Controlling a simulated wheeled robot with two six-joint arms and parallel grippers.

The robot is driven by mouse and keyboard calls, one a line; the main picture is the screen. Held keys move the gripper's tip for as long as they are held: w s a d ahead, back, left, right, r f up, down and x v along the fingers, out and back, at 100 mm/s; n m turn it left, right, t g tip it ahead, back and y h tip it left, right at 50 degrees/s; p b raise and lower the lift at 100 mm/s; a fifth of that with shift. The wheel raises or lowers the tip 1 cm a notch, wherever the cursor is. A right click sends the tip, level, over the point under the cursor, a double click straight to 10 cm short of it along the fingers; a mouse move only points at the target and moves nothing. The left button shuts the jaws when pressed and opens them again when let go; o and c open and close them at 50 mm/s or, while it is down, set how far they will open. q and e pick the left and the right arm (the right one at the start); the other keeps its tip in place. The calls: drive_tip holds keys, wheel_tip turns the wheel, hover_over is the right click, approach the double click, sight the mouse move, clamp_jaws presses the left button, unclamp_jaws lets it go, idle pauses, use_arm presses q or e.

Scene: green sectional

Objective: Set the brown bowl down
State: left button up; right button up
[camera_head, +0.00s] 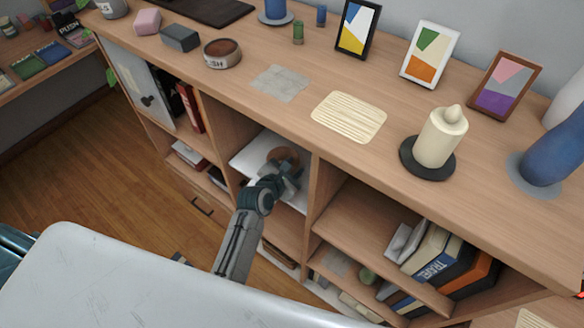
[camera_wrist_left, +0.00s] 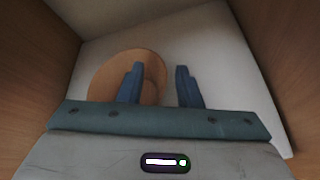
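The brown bowl (camera_head: 285,156) is in the middle cubby of the wooden shelf, over a white mat (camera_head: 246,160), and looks upright. My left gripper (camera_head: 288,170) reaches into that cubby and partly hides the bowl. In the left wrist view, the bowl (camera_wrist_left: 108,75) lies mostly left of centre. The fingers of my left gripper (camera_wrist_left: 160,86) are apart: one overlaps the bowl, the other is beyond its right edge. A gap shows between that edge and the right finger. The white mat (camera_wrist_left: 215,45) spreads around the bowl. My right gripper is out of view.
Wooden walls (camera_wrist_left: 275,45) close in on both sides of the cubby. The shelf top (camera_head: 330,85) above carries a candle (camera_head: 440,138), several picture frames (camera_head: 430,54) and a round tin (camera_head: 222,53). Books (camera_head: 436,250) fill the lower right compartment.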

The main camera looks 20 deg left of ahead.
use_arm(q)
drive_tip(key=shift+s+a+r, duration=0.1)
drive_tip(key=shift+s+r, duration=0.05)
drive_tip(key=shift+s, duration=0.2)
drive_tip(key=b+v, duration=0.1)
drive_tip(key=v, duration=1)
drive_tip(key=shift+b, duration=0.3)
drive_tip(key=shift+r, duration=0.1)
